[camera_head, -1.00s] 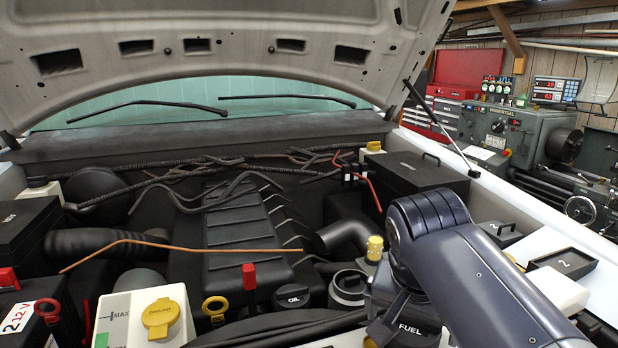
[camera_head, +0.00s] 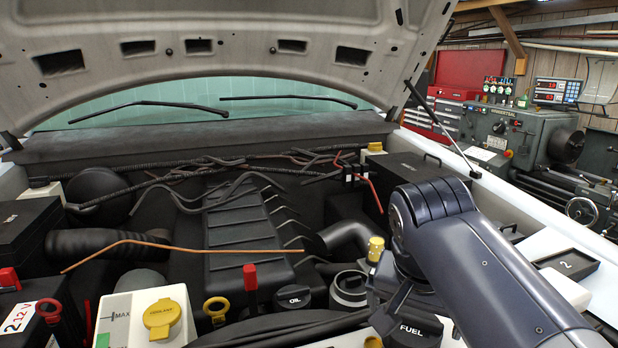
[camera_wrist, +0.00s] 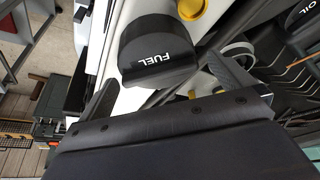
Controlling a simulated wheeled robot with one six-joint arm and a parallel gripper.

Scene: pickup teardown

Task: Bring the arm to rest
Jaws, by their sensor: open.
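My arm (camera_head: 490,265) reaches in from the lower right of the head view, over the right side of the engine bay. My gripper (camera_wrist: 160,78) shows in the wrist view with its two dark fingers spread apart, nothing gripped. A black cap marked FUEL (camera_wrist: 160,52) lies in view between and beyond the fingers; I cannot tell how far below them it is. The same FUEL cap (camera_head: 412,330) shows at the bottom of the head view, just under my wrist. The fingertips are hard to make out in the head view.
The raised hood (camera_head: 220,50) and its prop rod (camera_head: 440,130) stand above the bay. An OIL cap (camera_head: 292,296), a yellow-capped reservoir (camera_head: 161,318) and a copper-coloured rod (camera_head: 180,247) lie left of my arm.

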